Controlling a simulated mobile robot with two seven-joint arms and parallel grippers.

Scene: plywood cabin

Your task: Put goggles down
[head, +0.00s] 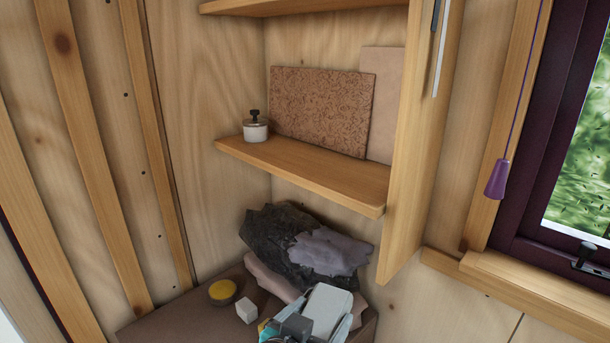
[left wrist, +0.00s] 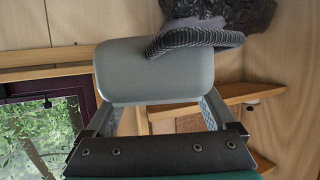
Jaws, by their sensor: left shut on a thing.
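The goggles (head: 328,302) look like a pale grey rounded piece low in the head view. In the left wrist view the goggles (left wrist: 150,75) fill the middle, with a dark ribbed band curving over their upper corner. My left gripper (head: 318,322) is shut on them, with one finger on each side. My left gripper (left wrist: 160,118) also shows in the wrist view. They are held near a brown surface (head: 170,323) in the corner; whether they touch it I cannot tell. My right gripper is not in view.
A crumpled black bag (head: 268,238), a mauve cloth (head: 330,252), a yellow-topped round item (head: 222,292) and a white cube (head: 247,310) lie around the goggles. A shelf (head: 300,175) with a jar (head: 255,127) and a cork board (head: 322,108) overhangs. Bare surface shows at left.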

